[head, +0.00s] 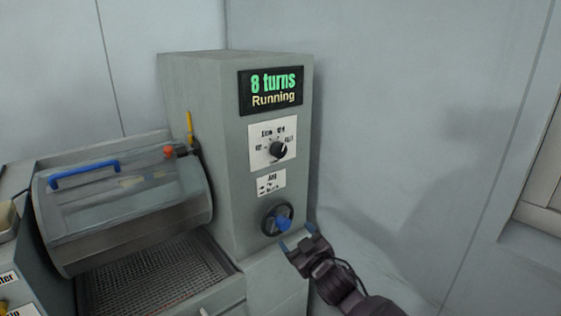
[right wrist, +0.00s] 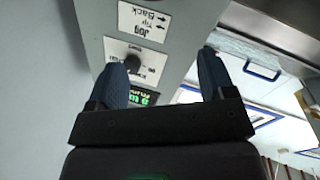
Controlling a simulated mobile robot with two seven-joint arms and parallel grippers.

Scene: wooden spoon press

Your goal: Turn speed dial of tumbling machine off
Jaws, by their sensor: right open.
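The tumbling machine's speed dial (head: 278,149) is a black round knob on a white label on the front of the grey control cabinet (head: 225,150). Above it, a display (head: 271,90) reads "8 turns" and "Running". My right gripper (head: 297,238) is open and empty, below and right of the dial, near the blue-knobbed handwheel (head: 277,219). In the right wrist view, the dial (right wrist: 133,63) shows upside down near one blue fingertip, with the gripper (right wrist: 163,70) apart from it. The display is partly hidden there. My left gripper is not in view.
The tumbling drum (head: 125,205) with a blue-handled lid stands left of the cabinet, above a mesh tray (head: 150,278). A jog label (head: 271,182) sits between dial and handwheel. The space before the bare wall on the right is clear.

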